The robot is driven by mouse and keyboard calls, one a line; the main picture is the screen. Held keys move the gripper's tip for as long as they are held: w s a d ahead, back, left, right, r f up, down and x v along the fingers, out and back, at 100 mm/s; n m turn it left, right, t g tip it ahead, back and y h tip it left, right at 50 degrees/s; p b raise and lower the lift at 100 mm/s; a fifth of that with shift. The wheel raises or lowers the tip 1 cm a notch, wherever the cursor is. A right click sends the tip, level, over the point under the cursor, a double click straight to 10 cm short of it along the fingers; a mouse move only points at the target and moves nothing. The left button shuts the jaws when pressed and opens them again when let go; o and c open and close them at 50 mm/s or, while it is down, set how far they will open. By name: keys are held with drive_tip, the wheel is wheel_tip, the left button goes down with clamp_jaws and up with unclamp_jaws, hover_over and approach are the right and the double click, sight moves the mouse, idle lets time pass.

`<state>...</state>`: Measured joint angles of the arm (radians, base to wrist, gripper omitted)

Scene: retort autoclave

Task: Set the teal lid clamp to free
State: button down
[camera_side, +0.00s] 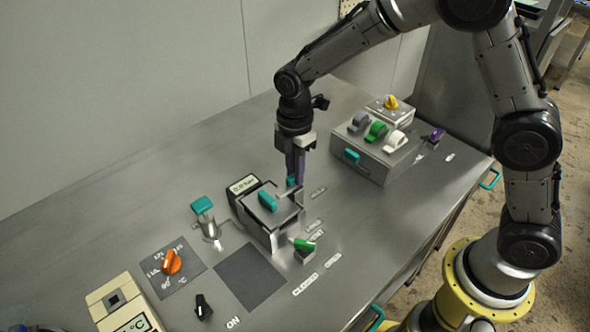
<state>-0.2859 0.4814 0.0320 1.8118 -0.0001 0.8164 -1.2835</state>
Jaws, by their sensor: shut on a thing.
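My gripper (295,179) points down at the back right corner of a small grey lidded box (262,220). Its dark purplish fingers are shut on a small teal piece (290,182), which looks like the lid clamp. Only part of this piece shows beneath the fingers, so its exact setting cannot be read. A teal handle (267,202) lies on top of the box lid, left of the fingers and apart from them. The lid looks closed.
An orange knob (171,262) and black knob (203,307) are at front left. A switch box (372,165) with coloured levers stands behind right.

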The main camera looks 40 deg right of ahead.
drive_tip(key=shift+m, duration=0.4)
drive_tip(key=m, duration=0.3)
drive_tip(key=shift+m, duration=0.3)
drive_tip(key=m, duration=0.4)
drive_tip(key=shift+m, duration=0.3)
drive_tip(key=m, duration=0.4)
drive_tip(key=shift+m, duration=2.5)
drive_tip(key=shift+r, duration=0.1)
drive_tip(key=c, duration=0.8)
unclamp_jaws()
wheel_tip(320, 180, up, 14)
drive_tip(key=shift+f, duration=0.15)
